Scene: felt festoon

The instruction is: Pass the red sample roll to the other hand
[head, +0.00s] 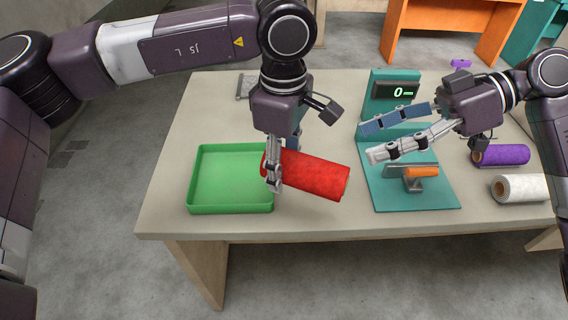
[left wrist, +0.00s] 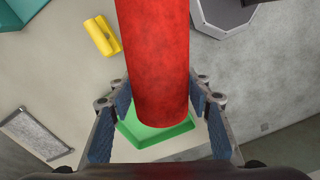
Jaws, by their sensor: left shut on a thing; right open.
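The red sample roll (head: 318,177) is in the head view, right of the green tray and partly over its right edge. My left gripper (head: 274,180) is shut on the roll near its left end. In the left wrist view the roll (left wrist: 155,60) runs between the two fingers (left wrist: 158,115). My right gripper (head: 402,138) is open and empty, to the right of the roll and apart from it, above the teal device. The roll's far left end is hidden behind my left fingers in the head view.
A green tray (head: 230,206) lies at the table's left. A teal device (head: 432,195) with a display and an orange-handled part stands at centre right. A purple roll (head: 505,154) and a white roll (head: 525,188) lie at the right. The front strip of table is clear.

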